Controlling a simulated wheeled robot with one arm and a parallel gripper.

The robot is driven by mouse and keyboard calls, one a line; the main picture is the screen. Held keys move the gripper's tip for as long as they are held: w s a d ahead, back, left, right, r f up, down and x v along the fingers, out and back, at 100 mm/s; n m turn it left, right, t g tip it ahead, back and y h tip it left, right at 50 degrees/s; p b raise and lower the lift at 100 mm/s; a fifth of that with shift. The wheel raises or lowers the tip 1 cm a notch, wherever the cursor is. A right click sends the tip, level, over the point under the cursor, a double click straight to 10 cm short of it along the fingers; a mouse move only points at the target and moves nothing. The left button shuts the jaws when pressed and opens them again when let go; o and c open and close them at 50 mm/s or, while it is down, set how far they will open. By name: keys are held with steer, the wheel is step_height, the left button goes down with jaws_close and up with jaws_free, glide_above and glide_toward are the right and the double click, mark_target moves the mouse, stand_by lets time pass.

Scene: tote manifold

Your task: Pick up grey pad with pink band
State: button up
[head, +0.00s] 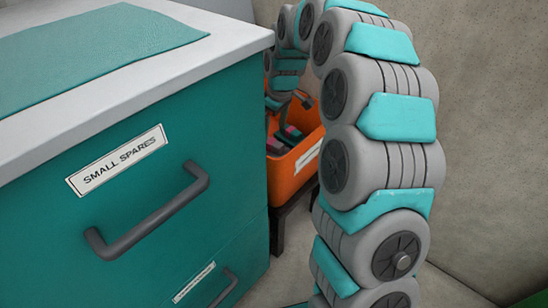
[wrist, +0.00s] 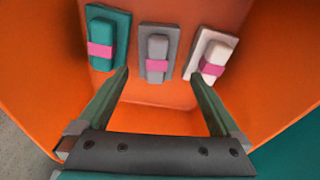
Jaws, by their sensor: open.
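The grey pad with a pink band (wrist: 157,49) is in the wrist view, between two other pads inside the orange tote (wrist: 262,60). Its pink band crosses the lower part of its raised block. My gripper (wrist: 160,78) is open over the tote, its two fingers reaching in from the bottom of the view. The grey pad shows between and just beyond the fingertips, with nothing held. In the head view my gripper (head: 288,106) is small and partly hidden at the orange tote (head: 300,165); the grey pad cannot be made out there.
A teal pad with a pink band (wrist: 106,38) is left of the grey one, and a white pad with a pink band (wrist: 212,54) is right. The tote stands on a dark stand (head: 278,235) beside a teal drawer cabinet (head: 150,165) labelled "SMALL SPARES". A wall (head: 480,130) is at right.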

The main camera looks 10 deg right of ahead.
mark_target(272, 142)
step_height(272, 142, down, 2)
steer(key=shift+w+f, duration=0.15)
steer(key=shift+f, duration=0.1)
steer(key=shift+w+a+f+b, duration=0.1)
steer(key=shift+w+f+b, duration=0.05)
steer(key=shift+f, duration=0.75)
steer(key=shift+w+a+f+b, duration=0.1)
steer(key=shift+w+f+b, duration=0.1)
steer(key=shift+f, duration=0.65)
steer(key=shift+w+f+b, duration=0.1)
steer(key=shift+w+f, duration=0.05)
steer(key=shift+f, duration=0.75)
steer(key=shift+c, duration=0.4)
steer(key=c, duration=1.1)
steer(key=shift+r, duration=0.15)
step_height(272, 142, up, 10)
steer(key=shift+f+p, duration=0.1)
steer(key=shift+p, duration=0.4)
